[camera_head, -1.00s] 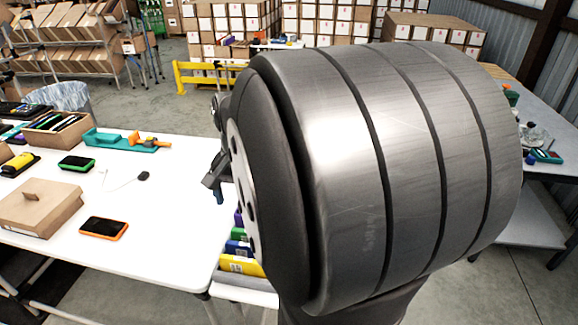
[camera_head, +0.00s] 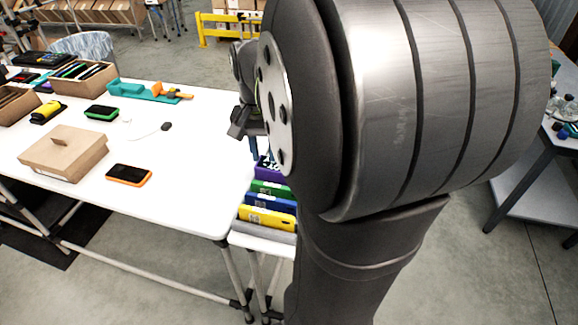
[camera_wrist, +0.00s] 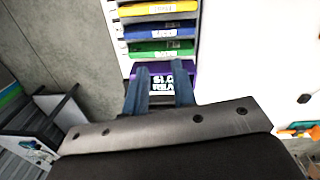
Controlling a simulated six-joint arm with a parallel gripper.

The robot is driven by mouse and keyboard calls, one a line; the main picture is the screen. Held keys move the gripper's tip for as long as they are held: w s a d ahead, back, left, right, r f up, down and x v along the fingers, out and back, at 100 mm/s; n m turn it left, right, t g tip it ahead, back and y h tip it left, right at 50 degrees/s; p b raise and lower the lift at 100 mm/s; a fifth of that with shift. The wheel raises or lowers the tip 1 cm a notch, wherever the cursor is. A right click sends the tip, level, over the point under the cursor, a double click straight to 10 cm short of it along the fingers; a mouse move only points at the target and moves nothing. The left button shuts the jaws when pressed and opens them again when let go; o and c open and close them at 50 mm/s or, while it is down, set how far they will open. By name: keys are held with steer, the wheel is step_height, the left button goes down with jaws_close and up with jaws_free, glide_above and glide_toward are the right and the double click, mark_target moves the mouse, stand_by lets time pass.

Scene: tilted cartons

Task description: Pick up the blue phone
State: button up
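I cannot make out a blue phone in either view. A black phone with an orange edge (camera_head: 128,175) lies flat at the front of the white table, and one with a green edge (camera_head: 101,112) lies farther back. My gripper (camera_wrist: 160,80) is open, its two blue fingers apart with nothing visible between them. It is over the purple carton (camera_wrist: 165,72) at the end of a row. In the head view my gripper (camera_head: 253,148) is at the white table's right edge, partly hidden by my arm.
Green (camera_head: 270,188), blue (camera_head: 268,205) and yellow (camera_head: 267,219) cartons stand in a row beside the white table (camera_head: 190,190). A lidded cardboard box (camera_head: 62,158), a teal holder (camera_head: 140,92) and a yellow item (camera_head: 48,112) occupy the table. Its right front is clear.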

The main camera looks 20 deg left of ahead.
steer(key=a+f+n+h, duration=0.1)
steer(key=a+n+h, duration=0.3)
steer(key=n, duration=1.2)
glide_toward(270, 198)
steer(key=x, duration=0.5)
steer(key=shift+a+f, duration=0.3)
steer(key=shift+f, duration=0.1)
steer(key=shift+d+x, duration=0.2)
steer(key=shift+x, duration=1.15)
steer(key=shift+d+x, duration=0.2)
steer(key=shift+x, duration=1.2)
steer(key=shift+r, duration=0.2)
jaws_close()
